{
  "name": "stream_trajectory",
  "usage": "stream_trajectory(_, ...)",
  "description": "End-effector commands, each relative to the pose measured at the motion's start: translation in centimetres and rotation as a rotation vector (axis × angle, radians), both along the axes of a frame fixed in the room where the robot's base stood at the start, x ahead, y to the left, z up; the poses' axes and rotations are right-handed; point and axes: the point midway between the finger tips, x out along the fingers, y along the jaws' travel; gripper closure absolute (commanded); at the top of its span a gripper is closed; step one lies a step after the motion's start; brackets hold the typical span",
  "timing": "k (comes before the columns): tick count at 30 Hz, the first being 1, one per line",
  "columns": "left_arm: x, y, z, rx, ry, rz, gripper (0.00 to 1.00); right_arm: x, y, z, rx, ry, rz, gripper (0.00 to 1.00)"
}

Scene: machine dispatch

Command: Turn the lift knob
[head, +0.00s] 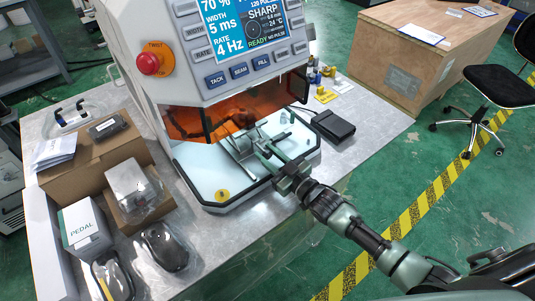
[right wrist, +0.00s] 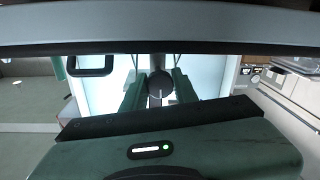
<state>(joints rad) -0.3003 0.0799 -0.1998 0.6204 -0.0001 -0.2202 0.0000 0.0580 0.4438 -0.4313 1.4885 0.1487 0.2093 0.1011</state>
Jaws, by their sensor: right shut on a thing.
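In the head view the knob is too small and too covered by the fingers to make out clearly. A metal post and plate assembly (head: 239,149) stands just left of the fingers. My left gripper is not in view.
An orange shield (head: 200,122) hangs above the tray. A black pedal (head: 333,125) lies right of the tray. Cardboard boxes (head: 96,158) and wrapped items crowd the table's left. Table around the tray's front right is clear.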

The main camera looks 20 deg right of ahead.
Motion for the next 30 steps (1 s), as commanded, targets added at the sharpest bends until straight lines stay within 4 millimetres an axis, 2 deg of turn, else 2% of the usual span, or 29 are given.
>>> stream_trajectory(16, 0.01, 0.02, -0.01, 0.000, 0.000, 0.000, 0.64, -0.12, 0.01, -0.36, 0.024, 0.016, 0.000, 1.00)
stream_trajectory(17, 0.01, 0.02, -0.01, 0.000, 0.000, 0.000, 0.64, -0.12, 0.01, -0.36, 0.024, 0.016, 0.000, 0.69)
stream_trajectory(19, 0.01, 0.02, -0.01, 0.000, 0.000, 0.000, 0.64, -0.12, 0.01, -0.35, 0.023, 0.016, 0.000, 0.50)
stream_trajectory(30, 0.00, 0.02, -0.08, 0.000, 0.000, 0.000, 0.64, -0.41, -0.12, -0.21, 0.024, 0.012, 0.001, 0.50)
